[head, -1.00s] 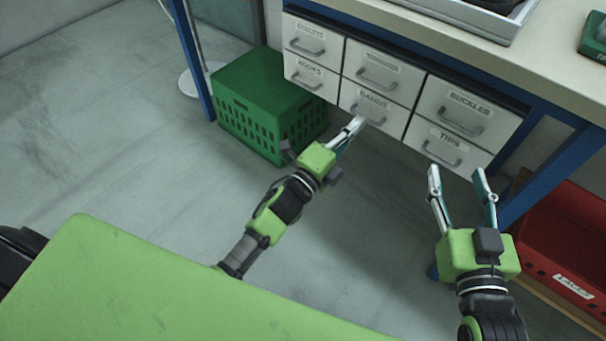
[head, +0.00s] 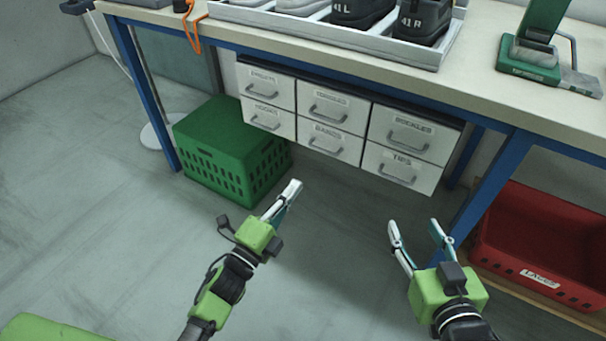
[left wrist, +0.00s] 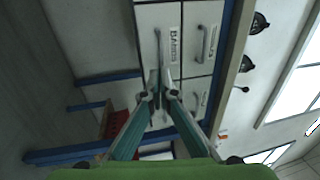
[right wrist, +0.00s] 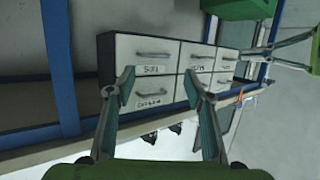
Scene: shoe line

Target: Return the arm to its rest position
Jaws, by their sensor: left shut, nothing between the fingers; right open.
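My left gripper (head: 292,190) is shut and empty, held over the floor in front of the drawer unit (head: 338,128). It stands apart from the drawers. In the left wrist view its fingertips (left wrist: 160,92) meet in front of a drawer front labelled BANDS (left wrist: 158,45). My right gripper (head: 418,238) is open and empty, low in front of the bench's right leg. In the right wrist view its spread fingers (right wrist: 157,85) show against the drawer fronts. All the drawers that I see look closed.
A green crate (head: 205,165) stands on the floor left of the drawers. A red bin (head: 530,240) sits at the right on a low shelf. Shoes stand in a tray (head: 440,52) on the workbench (head: 480,75). The floor (head: 90,220) at the left is clear.

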